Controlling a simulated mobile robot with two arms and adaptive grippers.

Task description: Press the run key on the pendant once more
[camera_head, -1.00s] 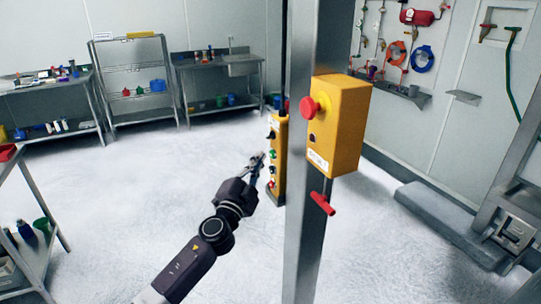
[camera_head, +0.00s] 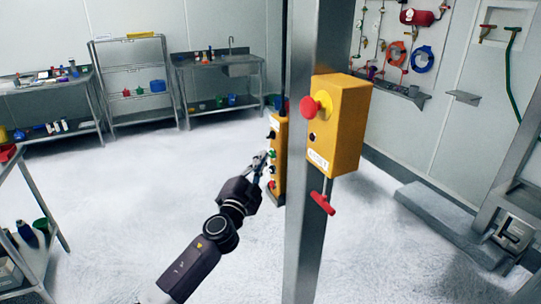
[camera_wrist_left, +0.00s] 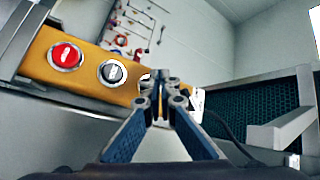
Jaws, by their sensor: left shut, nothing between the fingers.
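The yellow pendant (camera_head: 281,170) hangs upright just left of the steel post, with a column of keys on its face. A green key (camera_head: 272,154) shows by my fingertips; I cannot read its label. A third, pale-ringed key (camera_wrist_left: 146,80) is partly hidden by my fingertips. My left gripper (camera_head: 264,156) is shut and empty, its tips (camera_wrist_left: 157,80) at the pendant's face. I cannot tell whether they touch a key. My right gripper is not in view.
A steel post (camera_head: 304,220) stands right beside the pendant. A yellow box (camera_head: 342,125) with a red mushroom button (camera_head: 309,107) and a red handle (camera_head: 322,203) is on it. Steel benches and a shelf (camera_head: 135,95) line the back wall.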

